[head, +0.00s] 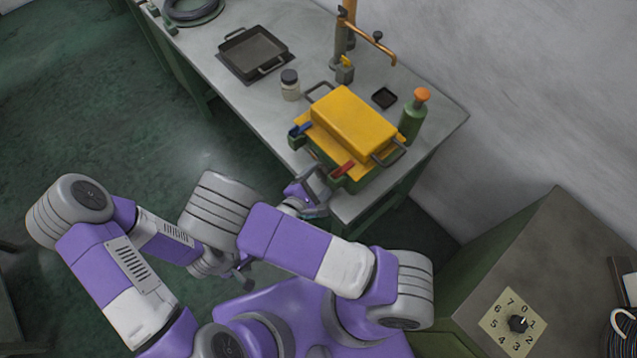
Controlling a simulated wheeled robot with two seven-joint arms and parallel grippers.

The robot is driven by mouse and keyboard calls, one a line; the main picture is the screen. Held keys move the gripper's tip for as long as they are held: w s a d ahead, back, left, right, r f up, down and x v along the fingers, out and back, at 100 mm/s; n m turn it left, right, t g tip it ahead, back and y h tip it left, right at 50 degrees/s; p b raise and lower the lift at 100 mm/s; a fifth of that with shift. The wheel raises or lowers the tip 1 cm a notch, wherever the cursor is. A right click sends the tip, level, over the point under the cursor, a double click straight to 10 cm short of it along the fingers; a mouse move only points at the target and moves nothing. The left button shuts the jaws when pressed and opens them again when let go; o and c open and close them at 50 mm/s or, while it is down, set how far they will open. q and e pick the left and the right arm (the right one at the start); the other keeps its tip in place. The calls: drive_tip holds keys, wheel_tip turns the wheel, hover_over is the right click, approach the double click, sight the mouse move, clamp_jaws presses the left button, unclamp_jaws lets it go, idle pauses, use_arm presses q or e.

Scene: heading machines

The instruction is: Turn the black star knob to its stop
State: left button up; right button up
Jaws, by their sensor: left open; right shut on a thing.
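My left gripper (243,277) is open and low over the floor, in front of my body, apart from the knob.
A yellow block (352,120) tops the green box (353,182), with blue and red handles at its near side. On the grey bench (210,62) stand a tray (252,50), a jar (290,86), a green bottle (412,120) and a copper pipe (375,43). The dial's cabinet (560,255) fills the lower right.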

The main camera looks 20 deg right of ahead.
drive_tip(key=m+b, duration=0.1)
drive_tip(key=b, duration=0.1)
drive_tip(key=m+t+b, duration=0.1)
drive_tip(key=b, duration=0.1)
drive_tip(key=shift+s+f+b, duration=0.1)
drive_tip(key=shift+f+b, duration=0.2)
drive_tip(key=shift+b, duration=0.05)
drive_tip(key=shift+r+m+b, duration=0.1)
drive_tip(key=shift+m+b, duration=0.5)
drive_tip(key=shift+t, duration=0.3)
drive_tip(key=o, duration=0.9)
drive_tip(key=shift+o, duration=0.7)
